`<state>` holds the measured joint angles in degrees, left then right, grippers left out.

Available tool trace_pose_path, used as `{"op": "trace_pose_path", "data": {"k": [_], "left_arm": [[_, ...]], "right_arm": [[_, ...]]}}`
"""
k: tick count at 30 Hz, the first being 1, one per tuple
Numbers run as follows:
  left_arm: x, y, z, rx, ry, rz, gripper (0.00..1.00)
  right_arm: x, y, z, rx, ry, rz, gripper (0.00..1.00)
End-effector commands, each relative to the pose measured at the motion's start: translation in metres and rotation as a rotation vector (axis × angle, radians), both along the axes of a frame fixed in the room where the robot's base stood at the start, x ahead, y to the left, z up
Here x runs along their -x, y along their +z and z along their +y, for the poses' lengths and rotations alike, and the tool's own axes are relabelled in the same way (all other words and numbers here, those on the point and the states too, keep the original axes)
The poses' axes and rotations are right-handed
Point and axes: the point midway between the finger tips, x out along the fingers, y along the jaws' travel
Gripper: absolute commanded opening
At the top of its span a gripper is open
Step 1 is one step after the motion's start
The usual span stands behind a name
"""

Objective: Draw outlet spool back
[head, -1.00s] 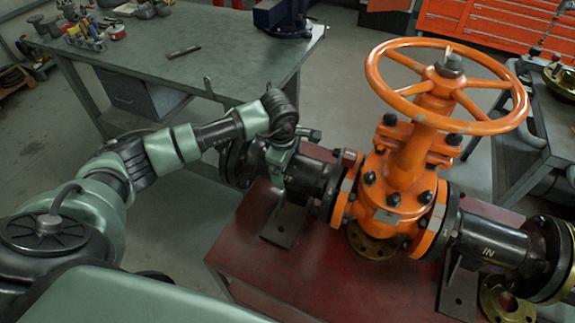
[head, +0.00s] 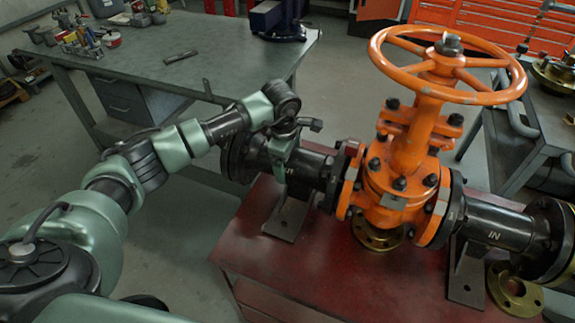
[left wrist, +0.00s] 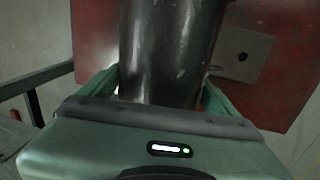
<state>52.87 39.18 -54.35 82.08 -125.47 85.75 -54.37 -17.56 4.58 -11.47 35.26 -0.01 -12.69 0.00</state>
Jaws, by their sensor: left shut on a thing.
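The black outlet spool (head: 308,168) lies level to the left of the orange gate valve (head: 398,185) on the red stand. Its far-left flange (head: 236,157) is partly behind my arm. My left gripper (head: 284,158) reaches over the spool from the left and is shut around its pipe. In the left wrist view the dark pipe (left wrist: 168,50) runs between the two green fingers. The spool's valve-side end sits close to the valve's left flange (head: 350,182); I cannot tell whether there is a gap. My right gripper is not in view.
The black inlet spool (head: 495,225), marked IN, is on the valve's right. Brass flanges (head: 515,290) lie on the red stand (head: 330,270). A grey workbench (head: 200,60) stands behind at the left, and a grey cart (head: 525,130) at the right. Bare floor shows between them.

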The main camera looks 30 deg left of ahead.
Motion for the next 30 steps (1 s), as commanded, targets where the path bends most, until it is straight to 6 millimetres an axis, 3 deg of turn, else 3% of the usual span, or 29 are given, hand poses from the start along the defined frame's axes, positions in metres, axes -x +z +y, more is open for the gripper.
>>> {"op": "trace_pose_path", "data": {"k": [4, 5, 6, 16, 24, 30], "left_arm": [[0.000, 0.002, 0.008, -0.015, 0.009, 0.001, 0.18], [0.000, 0.002, 0.008, -0.016, 0.009, 0.000, 0.94], [0.000, 0.002, 0.008, -0.015, 0.010, 0.000, 1.00], [0.001, 0.008, 0.005, -0.008, 0.007, -0.002, 1.00], [0.009, 0.052, 0.007, -0.010, 0.009, -0.004, 1.00], [0.015, 0.074, 0.008, -0.011, 0.010, 0.000, 1.00]], "right_arm": [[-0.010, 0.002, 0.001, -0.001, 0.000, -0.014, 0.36], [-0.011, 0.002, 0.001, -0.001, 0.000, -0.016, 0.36], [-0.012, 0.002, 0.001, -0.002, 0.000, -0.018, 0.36], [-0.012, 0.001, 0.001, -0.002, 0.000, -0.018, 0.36], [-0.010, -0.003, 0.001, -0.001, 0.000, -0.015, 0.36], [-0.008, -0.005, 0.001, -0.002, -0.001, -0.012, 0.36]]}}
